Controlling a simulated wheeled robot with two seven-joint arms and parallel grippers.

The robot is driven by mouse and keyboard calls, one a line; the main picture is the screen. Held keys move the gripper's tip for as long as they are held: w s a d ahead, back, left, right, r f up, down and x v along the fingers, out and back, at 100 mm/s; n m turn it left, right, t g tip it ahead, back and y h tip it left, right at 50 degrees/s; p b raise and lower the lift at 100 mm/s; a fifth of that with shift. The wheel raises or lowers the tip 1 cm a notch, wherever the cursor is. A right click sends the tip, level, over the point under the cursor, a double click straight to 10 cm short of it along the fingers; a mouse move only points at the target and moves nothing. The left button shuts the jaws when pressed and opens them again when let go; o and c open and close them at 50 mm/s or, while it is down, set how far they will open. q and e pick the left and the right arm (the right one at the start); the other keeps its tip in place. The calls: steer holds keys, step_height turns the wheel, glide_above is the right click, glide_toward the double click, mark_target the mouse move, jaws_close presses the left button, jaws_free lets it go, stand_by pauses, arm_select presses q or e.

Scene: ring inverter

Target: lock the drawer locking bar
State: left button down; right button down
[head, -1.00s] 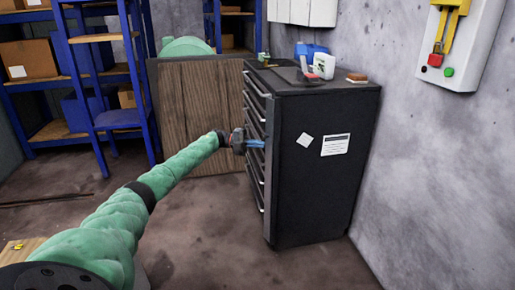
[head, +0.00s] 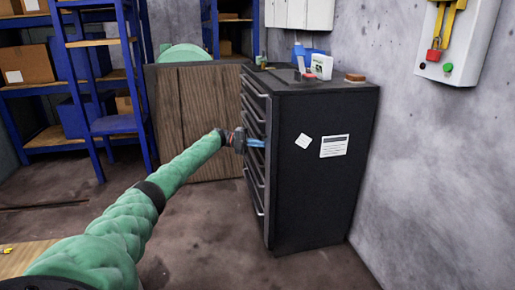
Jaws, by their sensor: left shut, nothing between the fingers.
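A black drawer cabinet (head: 318,185) stands upright against the grey wall, its drawer front with several handles facing left. A locking bar cannot be clearly told apart from the cabinet's front edge. My left arm, in a green sleeve, reaches in from the lower left. My left gripper (head: 258,143) is shut, with blue fingers, at the cabinet's front, about mid-height. It appears at or very close to the front edge; whether it touches is not clear. My right gripper is not in view.
A blue shelf rack (head: 75,100) with boxes stands at the left. A wooden panel (head: 195,120) stands behind the arm. Small items, including a white container (head: 321,66) and a brown block (head: 355,77), lie on the cabinet top. A switch box (head: 455,45) hangs on the right wall.

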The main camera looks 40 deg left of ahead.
arm_select(q)
steer(key=shift+w, duration=0.1)
stand_by(0.6)
steer(key=v, duration=0.7)
steer(key=shift+a, duration=0.35)
